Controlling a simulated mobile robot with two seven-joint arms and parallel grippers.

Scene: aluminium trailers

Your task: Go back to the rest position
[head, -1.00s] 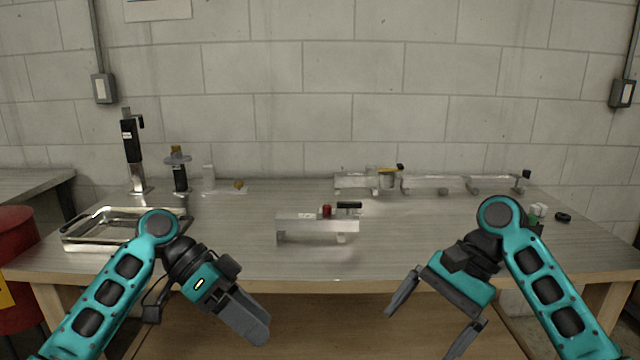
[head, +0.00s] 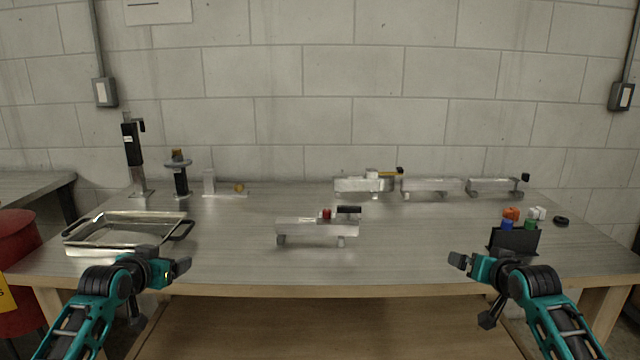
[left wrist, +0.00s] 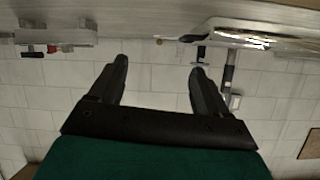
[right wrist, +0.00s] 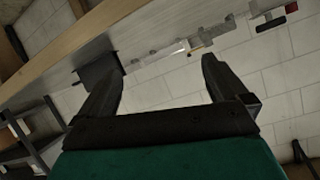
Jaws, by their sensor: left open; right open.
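My left gripper (head: 183,265) is in front of the table near the metal tray, at about the height of the table's front edge. It is open and empty; its two fingers stand apart in the left wrist view (left wrist: 158,78). My right gripper (head: 456,260) is in front of the table at the right, near the black bin. It is also open and empty, with fingers apart in the right wrist view (right wrist: 165,80). An aluminium trailer (head: 310,229) with a red part and a black part on top stands mid-table, clear of both grippers.
A steel tray (head: 75,246) sits at the table's left. Several aluminium trailers (head: 430,186) stand along the back right. A black bin (head: 514,241) with blue and green items stands at the right. Black upright tools (head: 133,150) stand at the back left. The table's middle front is clear.

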